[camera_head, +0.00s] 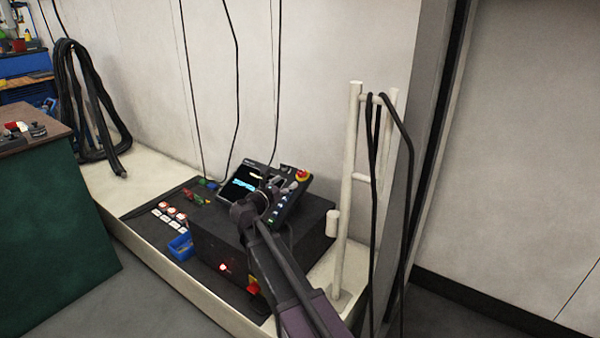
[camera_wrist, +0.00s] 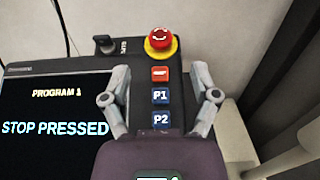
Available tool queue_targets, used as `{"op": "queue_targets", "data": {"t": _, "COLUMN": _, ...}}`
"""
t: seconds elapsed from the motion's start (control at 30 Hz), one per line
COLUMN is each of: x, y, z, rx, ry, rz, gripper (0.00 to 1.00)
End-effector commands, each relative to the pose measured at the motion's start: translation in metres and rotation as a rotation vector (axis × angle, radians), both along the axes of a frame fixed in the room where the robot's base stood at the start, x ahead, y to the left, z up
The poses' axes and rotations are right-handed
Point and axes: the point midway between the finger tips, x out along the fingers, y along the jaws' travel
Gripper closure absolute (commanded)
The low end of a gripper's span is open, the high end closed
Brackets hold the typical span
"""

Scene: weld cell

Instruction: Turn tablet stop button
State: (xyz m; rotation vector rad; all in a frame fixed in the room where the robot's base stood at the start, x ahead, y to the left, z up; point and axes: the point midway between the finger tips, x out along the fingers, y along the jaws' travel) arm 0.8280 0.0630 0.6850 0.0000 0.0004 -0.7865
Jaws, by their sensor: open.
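The tablet (camera_head: 250,184) leans tilted on a black box against the wall; in the wrist view its screen (camera_wrist: 52,108) reads "PROGRAM 1" and "STOP PRESSED". The red stop button (camera_wrist: 160,39) sits on a yellow ring at the tablet's top right corner; it also shows in the head view (camera_head: 302,175). My gripper (camera_wrist: 161,84) is open and empty over the button column, its fingers on either side of the red and blue P1 buttons. The stop button lies beyond the fingertips, not between them. In the head view my gripper (camera_head: 279,186) partly covers the tablet.
A black key switch (camera_wrist: 105,44) stands left of the stop button. The black box (camera_head: 215,238) is under the tablet. A white rail (camera_head: 347,190) with hanging black cables rises to the right.

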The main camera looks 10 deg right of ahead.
Motion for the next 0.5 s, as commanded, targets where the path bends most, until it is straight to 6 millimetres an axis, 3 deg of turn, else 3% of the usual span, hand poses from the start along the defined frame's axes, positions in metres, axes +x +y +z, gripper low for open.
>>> {"op": "queue_targets", "data": {"t": 0.5, "x": 0.053, "y": -0.05, "z": 0.0, "rx": 0.0, "ry": 0.0, "rz": 0.001, "gripper": 0.22}}
